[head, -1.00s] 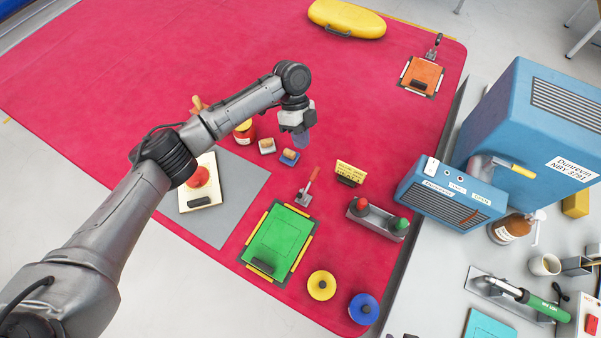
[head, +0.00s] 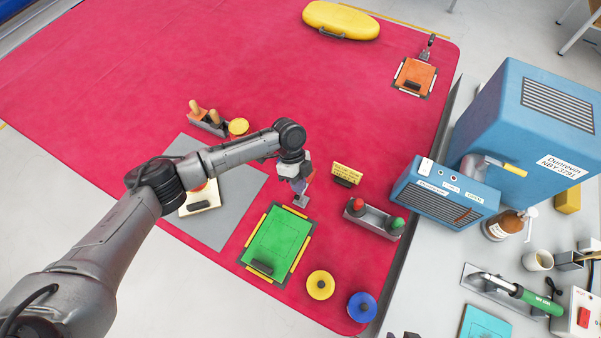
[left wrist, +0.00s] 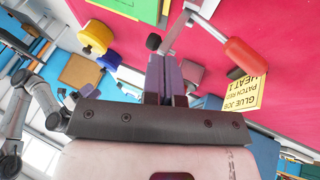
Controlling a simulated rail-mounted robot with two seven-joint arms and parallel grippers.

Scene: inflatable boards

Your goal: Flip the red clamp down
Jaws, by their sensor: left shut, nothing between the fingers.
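The red clamp has a metal base (head: 301,201) at the top corner of the green board (head: 277,243). In the left wrist view its red handle (left wrist: 245,55) sticks out to the right of the fingers, and its metal lever shows at the top. My left gripper (head: 297,186) is right at the clamp and hides most of its handle in the head view. Its fingers (left wrist: 165,73) are shut and empty, close beside the clamp; I cannot tell if they touch it. Part of my other arm shows at the left of the left wrist view, its gripper unclear.
A yellow sign (head: 347,172) stands right of the clamp. A grey holder (head: 374,218) with red and green knobs is further right. Yellow (head: 320,285) and blue (head: 362,307) discs lie below. A blue machine (head: 447,190) stands at the right. The upper red mat is open.

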